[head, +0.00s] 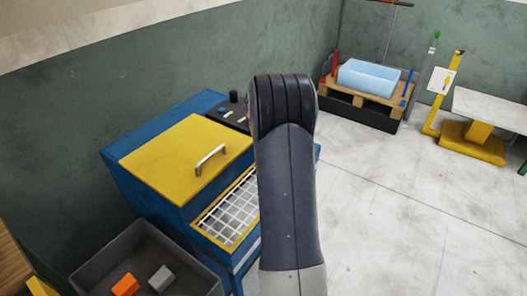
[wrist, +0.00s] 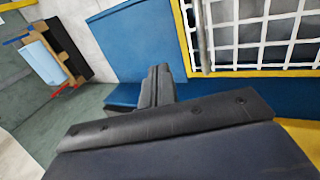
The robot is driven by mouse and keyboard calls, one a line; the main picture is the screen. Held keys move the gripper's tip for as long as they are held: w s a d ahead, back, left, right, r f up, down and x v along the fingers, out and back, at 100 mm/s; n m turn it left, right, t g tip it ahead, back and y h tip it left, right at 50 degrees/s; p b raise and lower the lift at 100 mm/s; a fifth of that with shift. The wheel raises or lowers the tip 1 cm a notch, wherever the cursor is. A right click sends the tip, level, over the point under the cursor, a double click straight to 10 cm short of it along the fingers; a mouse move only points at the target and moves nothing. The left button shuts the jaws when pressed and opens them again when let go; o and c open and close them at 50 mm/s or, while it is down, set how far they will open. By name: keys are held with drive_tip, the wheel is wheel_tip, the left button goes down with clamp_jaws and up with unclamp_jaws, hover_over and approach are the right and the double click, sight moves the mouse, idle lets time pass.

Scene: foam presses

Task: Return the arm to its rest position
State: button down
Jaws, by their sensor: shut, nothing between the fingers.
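My arm stands upright in the middle of the head view, its dark rounded elbow at the top. It covers part of the blue press (head: 165,205), and my gripper is hidden there. In the wrist view my gripper (wrist: 157,78) shows dark fingers close together, shut and empty. They are in front of the press's blue side (wrist: 135,40), near the white grid (wrist: 255,30) in its yellow frame. I cannot tell the gap between fingers and press. The grid also shows in the head view (head: 229,212), left of my arm.
The press has a closed yellow lid (head: 175,155) with a metal handle (head: 211,160). A dark bin (head: 105,255) with orange and grey blocks stands at the front left. Floor at right is clear.

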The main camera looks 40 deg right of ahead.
wheel_tip(320, 180, up, 7)
drive_tip(key=shift+w+d+r+b, duration=0.15)
drive_tip(key=shift+w+d+b, duration=0.15)
drive_tip(key=shift+d, duration=0.1)
drive_tip(key=shift+s, duration=0.1)
